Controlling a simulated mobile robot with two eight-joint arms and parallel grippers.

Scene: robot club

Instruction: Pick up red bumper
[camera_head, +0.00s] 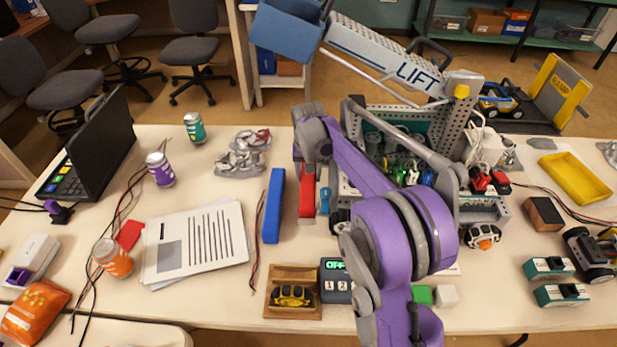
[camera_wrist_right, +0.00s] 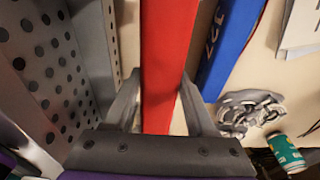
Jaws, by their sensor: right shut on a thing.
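The red bumper (camera_head: 306,198) is a long red bar left of the metal robot frame in the head view. It fills the middle of the right wrist view (camera_wrist_right: 168,50), running between the two fingers. My right gripper (camera_wrist_right: 160,85) is shut on the red bumper, with one grey finger against each side. In the head view the right gripper (camera_head: 306,165) comes down over the bumper's far end and hides that end. I cannot tell whether the bumper touches the table. My left gripper is not in view.
A blue bar (camera_head: 273,206) lies just left of the bumper. The perforated robot frame (camera_head: 390,115) with its LIFT arm (camera_head: 385,62) stands close on the right. Papers (camera_head: 195,243), a wooden tray (camera_head: 276,312) and cans are on the table (camera_head: 215,305).

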